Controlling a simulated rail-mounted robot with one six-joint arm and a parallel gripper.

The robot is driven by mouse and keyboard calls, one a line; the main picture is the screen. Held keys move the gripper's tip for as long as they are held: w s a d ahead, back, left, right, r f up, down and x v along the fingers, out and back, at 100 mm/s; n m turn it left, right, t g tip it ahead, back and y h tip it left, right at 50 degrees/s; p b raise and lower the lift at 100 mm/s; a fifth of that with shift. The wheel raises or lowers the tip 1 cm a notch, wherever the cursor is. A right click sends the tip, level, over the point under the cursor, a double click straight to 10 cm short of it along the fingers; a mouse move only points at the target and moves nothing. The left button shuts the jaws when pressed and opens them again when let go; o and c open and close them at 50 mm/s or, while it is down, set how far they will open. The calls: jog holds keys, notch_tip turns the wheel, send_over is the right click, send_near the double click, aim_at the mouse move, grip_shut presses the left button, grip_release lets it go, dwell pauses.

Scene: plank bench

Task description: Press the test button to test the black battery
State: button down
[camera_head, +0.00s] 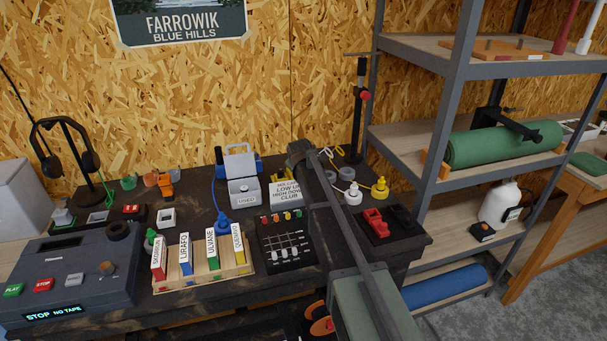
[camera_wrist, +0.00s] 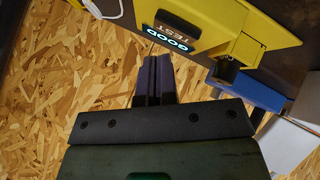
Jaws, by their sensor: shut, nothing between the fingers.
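The yellow battery tester (camera_wrist: 262,22) is at the top of the wrist view. It carries a dark button marked TEST (camera_wrist: 176,26) and a small lit display reading GOOD (camera_wrist: 171,44). A dark piece (camera_wrist: 229,70) shows at a notch in the tester's side; I cannot tell whether it is the black battery. My gripper (camera_wrist: 155,60) is shut and empty, its fingertips close to the display and button; I cannot tell whether they touch.
A white box marked USED (camera_head: 243,191) stands on the dark bench beside a blue box (camera_wrist: 250,92). A chipboard wall (camera_head: 280,80) is behind.

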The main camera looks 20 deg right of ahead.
jog(key=shift+r+p, duration=2.6)
jog(key=shift+r, duration=0.05)
jog(key=shift+f, duration=0.15)
jog(key=shift+d, duration=0.1)
